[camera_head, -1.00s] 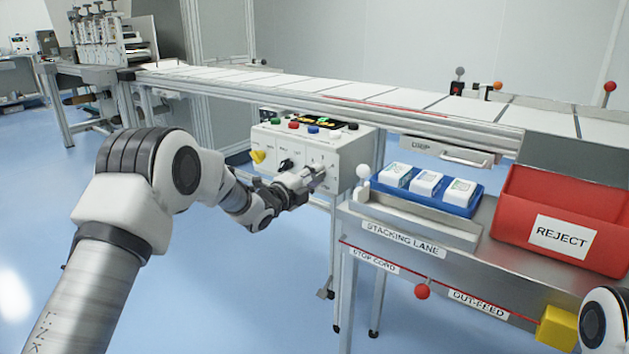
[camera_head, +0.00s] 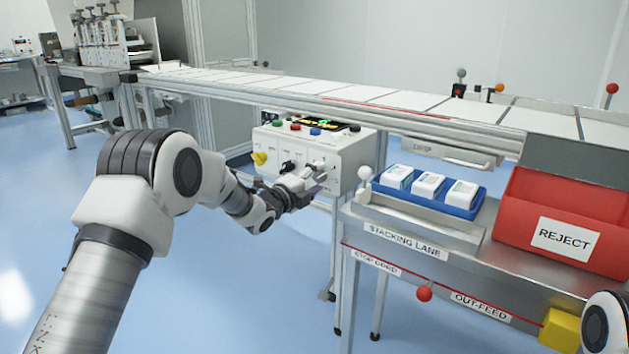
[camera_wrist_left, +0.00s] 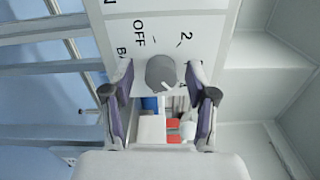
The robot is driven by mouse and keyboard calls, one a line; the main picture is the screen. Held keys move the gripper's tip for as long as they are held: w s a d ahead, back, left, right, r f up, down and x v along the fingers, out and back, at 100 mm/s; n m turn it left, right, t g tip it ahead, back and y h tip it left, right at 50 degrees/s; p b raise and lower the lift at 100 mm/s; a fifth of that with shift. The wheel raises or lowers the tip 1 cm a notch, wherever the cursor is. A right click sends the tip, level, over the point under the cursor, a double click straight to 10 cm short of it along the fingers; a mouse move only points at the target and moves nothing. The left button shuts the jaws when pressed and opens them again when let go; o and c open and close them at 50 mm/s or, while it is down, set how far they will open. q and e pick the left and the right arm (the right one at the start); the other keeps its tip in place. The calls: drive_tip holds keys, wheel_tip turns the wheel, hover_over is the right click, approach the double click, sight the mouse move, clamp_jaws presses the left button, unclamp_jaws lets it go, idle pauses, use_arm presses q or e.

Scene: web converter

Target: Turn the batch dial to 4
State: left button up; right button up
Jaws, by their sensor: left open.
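The batch dial (camera_wrist_left: 160,73) is a grey round knob with a white pointer line on a white panel, seen in the left wrist view. In the head view the left gripper (camera_head: 318,179) is at the control box (camera_head: 347,160) and hides the dial. My right gripper is out of view.
A yellow knob (camera_head: 260,158) and a black knob (camera_head: 288,166) are left of the gripper on the box. A conveyor (camera_head: 380,94) runs above. A stacking lane with a blue tray (camera_head: 459,211) and a red reject bin (camera_head: 520,232) stand to the right.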

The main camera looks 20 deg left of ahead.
use_arm(q)
drive_tip(key=v, duration=1.2)
